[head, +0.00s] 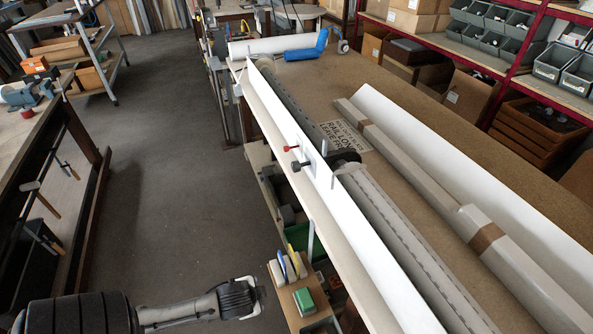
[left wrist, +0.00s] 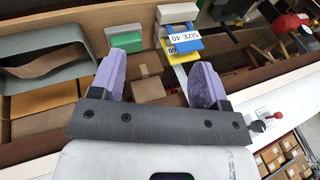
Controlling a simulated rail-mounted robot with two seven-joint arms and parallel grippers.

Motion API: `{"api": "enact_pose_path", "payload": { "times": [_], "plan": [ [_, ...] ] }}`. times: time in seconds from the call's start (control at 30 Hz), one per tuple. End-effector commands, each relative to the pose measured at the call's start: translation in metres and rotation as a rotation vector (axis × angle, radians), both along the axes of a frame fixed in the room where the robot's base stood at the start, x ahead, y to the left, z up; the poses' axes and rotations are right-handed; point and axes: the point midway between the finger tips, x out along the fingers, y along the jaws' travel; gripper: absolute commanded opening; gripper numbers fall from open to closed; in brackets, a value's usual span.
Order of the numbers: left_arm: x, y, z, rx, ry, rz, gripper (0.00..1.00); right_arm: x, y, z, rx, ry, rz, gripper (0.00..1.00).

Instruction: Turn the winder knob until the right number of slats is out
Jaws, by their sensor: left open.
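The black winder knob (head: 296,166) sticks out from the white front panel (head: 290,130) of the long housing on the bench. A smaller red knob (head: 288,149) is just above it. In the left wrist view the black knob (left wrist: 258,126) and red knob (left wrist: 278,115) show at the lower right, outside the fingers. My left gripper (left wrist: 160,80) has its purple fingers spread apart and empty. In the head view my left arm reaches in at the bottom, away from the knob. The long grey slatted roll (head: 400,225) lies behind the panel. My right gripper is not in view.
A small tray with a green block (head: 304,300) and upright tools sits beside the bench front, near my left arm. A printed notice (head: 345,135) lies on the bench, and a long wrapped profile (head: 440,190) lies behind. The aisle floor (head: 180,130) is clear.

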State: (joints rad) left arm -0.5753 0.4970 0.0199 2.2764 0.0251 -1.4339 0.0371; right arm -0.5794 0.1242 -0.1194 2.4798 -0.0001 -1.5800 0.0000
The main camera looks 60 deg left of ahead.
Motion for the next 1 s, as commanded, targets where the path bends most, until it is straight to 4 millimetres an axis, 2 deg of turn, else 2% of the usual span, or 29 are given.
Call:
{"api": "enact_pose_path", "payload": {
  "times": [0.03, 0.07, 0.1, 0.17, 0.2, 0.3, 0.43, 0.53, 0.67, 0.8, 1.0],
  "plan": [
    [0.009, 0.029, -0.012, 0.050, -0.014, 0.001, 0.69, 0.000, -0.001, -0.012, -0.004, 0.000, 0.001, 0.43],
    [0.014, 0.046, -0.017, 0.075, -0.030, 0.002, 0.69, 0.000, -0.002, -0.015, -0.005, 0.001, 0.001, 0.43],
    [0.024, 0.071, -0.021, 0.109, -0.058, 0.005, 0.69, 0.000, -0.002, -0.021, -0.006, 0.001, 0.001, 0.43],
    [0.043, 0.116, -0.025, 0.156, -0.119, 0.013, 0.69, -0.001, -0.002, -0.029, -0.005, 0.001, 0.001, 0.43],
    [0.057, 0.147, -0.024, 0.181, -0.177, 0.020, 0.69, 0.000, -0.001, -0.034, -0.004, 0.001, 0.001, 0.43],
    [0.091, 0.209, -0.011, 0.188, -0.341, 0.033, 0.69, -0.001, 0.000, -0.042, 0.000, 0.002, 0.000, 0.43],
    [0.126, 0.262, 0.016, 0.125, -0.568, 0.038, 0.69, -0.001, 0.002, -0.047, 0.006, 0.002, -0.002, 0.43],
    [0.146, 0.287, 0.040, 0.031, -0.741, 0.031, 0.69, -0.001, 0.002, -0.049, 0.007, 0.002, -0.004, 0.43],
    [0.162, 0.302, 0.069, -0.134, -0.938, 0.011, 0.69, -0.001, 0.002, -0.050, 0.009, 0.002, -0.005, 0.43],
    [0.169, 0.302, 0.095, -0.336, -1.097, -0.014, 0.69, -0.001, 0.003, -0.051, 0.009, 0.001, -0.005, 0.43],
    [0.168, 0.290, 0.116, -0.577, -1.214, -0.044, 0.69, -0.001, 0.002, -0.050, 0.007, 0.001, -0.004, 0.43]
  ]
}}
